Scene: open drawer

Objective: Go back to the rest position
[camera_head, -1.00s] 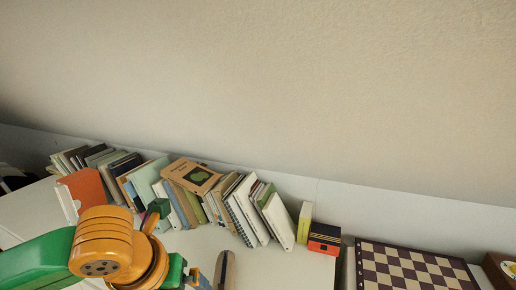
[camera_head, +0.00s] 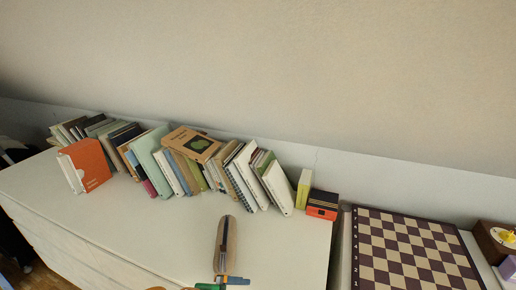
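Neither of my grippers shows in the head view. A small orange-tan patch at the bottom edge, left of centre, may be part of my arm; too little of it shows to tell. The white chest of drawers (camera_head: 130,218) fills the lower left and middle. Its front with drawer seams (camera_head: 75,250) shows at lower left, and no open drawer is visible there. Any part of the front below the picture is hidden.
A leaning row of books (camera_head: 190,165) stands along the wall. A brown zipped case (camera_head: 226,243) lies on the top with coloured sticks (camera_head: 234,280) at its near end. A small black-and-orange box (camera_head: 322,204) and a chessboard (camera_head: 412,250) are at right.

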